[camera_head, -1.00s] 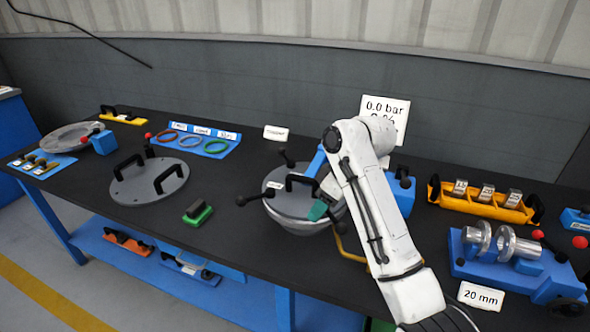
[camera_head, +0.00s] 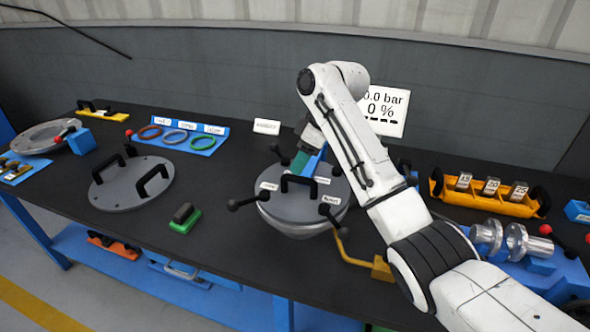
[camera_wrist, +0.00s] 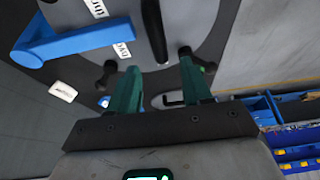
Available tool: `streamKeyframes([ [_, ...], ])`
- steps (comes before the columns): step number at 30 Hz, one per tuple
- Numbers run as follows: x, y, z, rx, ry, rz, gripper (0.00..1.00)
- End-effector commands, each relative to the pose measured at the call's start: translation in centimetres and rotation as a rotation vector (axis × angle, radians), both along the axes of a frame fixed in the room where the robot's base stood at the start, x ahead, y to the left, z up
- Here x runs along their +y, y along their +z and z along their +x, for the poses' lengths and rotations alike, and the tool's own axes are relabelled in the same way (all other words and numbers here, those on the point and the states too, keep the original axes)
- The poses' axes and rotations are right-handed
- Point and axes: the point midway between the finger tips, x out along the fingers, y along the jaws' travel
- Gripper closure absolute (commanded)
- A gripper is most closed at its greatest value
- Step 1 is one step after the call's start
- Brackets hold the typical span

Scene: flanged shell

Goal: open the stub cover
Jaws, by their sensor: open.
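A grey round cover (camera_head: 270,203) with a black arch handle (camera_head: 299,187) closes a rounded metal shell (camera_head: 300,230). Black knobbed levers stand around its rim, one at front left (camera_head: 245,203) and one at front right (camera_head: 331,215). White labels lie on the cover, and a blue bar (camera_head: 315,163) reaches its back edge. My gripper (camera_head: 299,162) is at the back of the cover. In the wrist view my gripper (camera_wrist: 160,82) has its green fingers apart, with nothing clearly held between them. The cover (camera_wrist: 205,25), black handle (camera_wrist: 154,28) and blue bar (camera_wrist: 75,42) lie ahead of them.
A loose grey disc (camera_head: 132,190) with two handles and a green-based block (camera_head: 184,218) lie left. A tray of coloured rings (camera_head: 175,138) is behind them. A yellow bent rod (camera_head: 350,258) stands at the front right. An orange rack (camera_head: 485,195) and blue fixture (camera_head: 540,270) stand right.

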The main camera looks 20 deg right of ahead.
Motion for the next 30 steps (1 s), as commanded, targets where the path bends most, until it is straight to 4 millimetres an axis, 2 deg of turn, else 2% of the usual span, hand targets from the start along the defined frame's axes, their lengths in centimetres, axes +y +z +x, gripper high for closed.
streamKeyframes([
  [3, 0.6, -1.9, 0.4, 0.003, 0.000, 0.000, 0.51],
  [9, 1.3, -3.9, 1.0, 0.000, -0.001, 0.000, 0.51],
  [21, 1.5, -4.6, 1.1, -0.001, 0.000, -0.001, 0.51],
  [30, 1.5, -4.6, 1.1, -0.001, 0.000, -0.001, 0.80],
])
